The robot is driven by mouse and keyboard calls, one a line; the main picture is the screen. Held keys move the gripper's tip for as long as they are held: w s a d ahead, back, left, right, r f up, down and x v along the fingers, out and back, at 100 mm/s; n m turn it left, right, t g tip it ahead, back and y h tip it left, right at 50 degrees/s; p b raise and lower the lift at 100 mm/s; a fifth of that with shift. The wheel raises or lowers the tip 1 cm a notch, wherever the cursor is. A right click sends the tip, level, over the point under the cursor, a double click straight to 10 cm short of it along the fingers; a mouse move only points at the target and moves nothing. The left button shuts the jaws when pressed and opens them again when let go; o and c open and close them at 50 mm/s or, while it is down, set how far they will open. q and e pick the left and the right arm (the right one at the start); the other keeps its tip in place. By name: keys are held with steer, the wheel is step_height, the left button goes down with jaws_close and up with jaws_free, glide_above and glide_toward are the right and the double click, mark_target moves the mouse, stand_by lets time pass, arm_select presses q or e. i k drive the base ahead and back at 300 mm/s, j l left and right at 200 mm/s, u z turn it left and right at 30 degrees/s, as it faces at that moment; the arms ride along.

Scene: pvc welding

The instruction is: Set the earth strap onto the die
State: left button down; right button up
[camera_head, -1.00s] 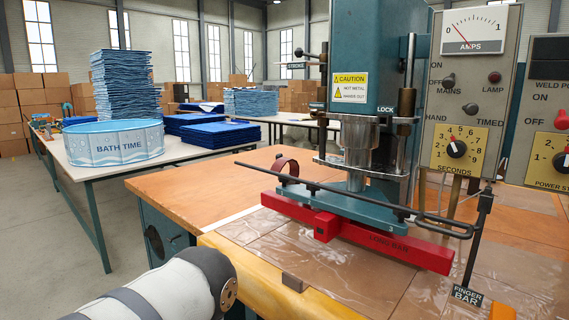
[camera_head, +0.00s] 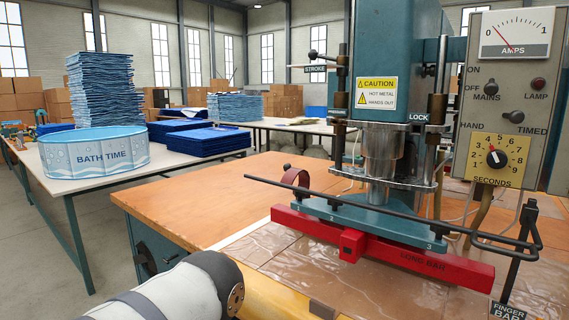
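A curved copper-brown strap (camera_head: 296,178), which looks like the earth strap, stands at the left end of the press's teal plate (camera_head: 375,218). I cannot tell whether it touches the plate or what it is fixed to. A red bar die (camera_head: 425,260) marked LONG BAR lies under the teal plate, on clear sheet over the table. The press ram (camera_head: 384,150) is above the plate. One of my arm links shows at the bottom left, but neither gripper is in view.
A black finger bar (camera_head: 400,212) crosses in front of the press, on a post (camera_head: 517,255) at right. A hot-metal caution label (camera_head: 377,92) is on the press. The orange tabletop (camera_head: 210,195) left of the press is clear. A BATH TIME tub (camera_head: 95,155) stands on another table.

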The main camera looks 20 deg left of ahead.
mark_target(290, 173)
steer(key=j+z, duration=0.2)
steer(key=j, duration=0.6)
steer(key=j+z, duration=0.25)
steer(key=j, duration=0.5)
steer(key=j+z, duration=0.2)
steer(key=j, duration=0.6)
steer(key=k, duration=0.05)
